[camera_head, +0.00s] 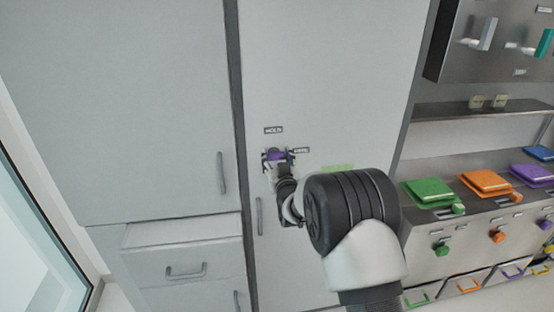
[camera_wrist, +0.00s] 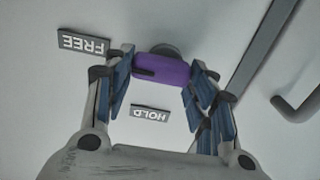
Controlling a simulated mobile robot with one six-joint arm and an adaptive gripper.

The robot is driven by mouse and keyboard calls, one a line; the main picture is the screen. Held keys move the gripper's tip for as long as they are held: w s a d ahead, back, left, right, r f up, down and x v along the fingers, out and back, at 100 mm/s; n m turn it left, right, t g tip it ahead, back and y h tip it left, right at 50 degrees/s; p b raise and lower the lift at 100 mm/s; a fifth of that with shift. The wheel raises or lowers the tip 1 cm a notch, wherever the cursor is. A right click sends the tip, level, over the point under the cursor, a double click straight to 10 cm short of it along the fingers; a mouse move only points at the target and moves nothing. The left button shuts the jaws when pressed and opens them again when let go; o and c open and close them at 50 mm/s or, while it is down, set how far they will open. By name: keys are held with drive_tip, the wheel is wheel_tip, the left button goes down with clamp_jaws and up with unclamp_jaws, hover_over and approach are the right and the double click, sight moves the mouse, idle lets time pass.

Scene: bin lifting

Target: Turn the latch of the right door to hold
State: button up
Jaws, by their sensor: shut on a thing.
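The purple latch (camera_wrist: 172,70) sits on a dark round base on the pale door (camera_head: 330,60). My gripper (camera_wrist: 162,65) is shut on it, one finger at each end of the purple piece. The latch lies roughly crosswise in the wrist view, with a dark mark toward its left end. The FREE label (camera_wrist: 83,43) is to its upper left and the HOLD label (camera_wrist: 150,114) below it, both upside down. In the head view the purple latch (camera_head: 276,155) is partly hidden by my gripper, with the HOLD label (camera_head: 273,130) above and the FREE label (camera_head: 301,150) to the right.
A vertical door handle (camera_head: 260,216) is below the latch; another handle (camera_head: 221,172) is on the neighbouring left door. A drawer (camera_head: 185,255) is at lower left. To the right, a steel counter holds green (camera_head: 428,191), orange (camera_head: 490,183) and other coloured pads.

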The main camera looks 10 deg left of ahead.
drive_tip(key=shift+f, duration=0.1)
drive_tip(key=n+b, duration=0.2)
drive_tip(key=b, duration=0.2)
drive_tip(key=shift+f+n, duration=0.1)
drive_tip(key=shift+n, duration=0.3)
drive_tip(key=n+b, duration=0.3)
drive_tip(key=b, duration=0.1)
drive_tip(key=n+b, duration=0.2)
drive_tip(key=shift+s+a+n, duration=0.1)
drive_tip(key=shift+a+n, duration=0.15)
drive_tip(key=shift+n, duration=0.05)
drive_tip(key=n+b, duration=0.3)
drive_tip(key=n, duration=0.1)
drive_tip(key=shift+a+b, duration=0.1)
drive_tip(key=shift+b, duration=0.2)
drive_tip(key=n+b, duration=0.2)
drive_tip(key=n, duration=0.3)
drive_tip(key=shift+a, duration=0.1)
drive_tip(key=shift+n, duration=0.3)
drive_tip(key=o, duration=1)
drive_tip(key=shift+o, duration=0.2)
drive_tip(key=shift+s, duration=0.1)
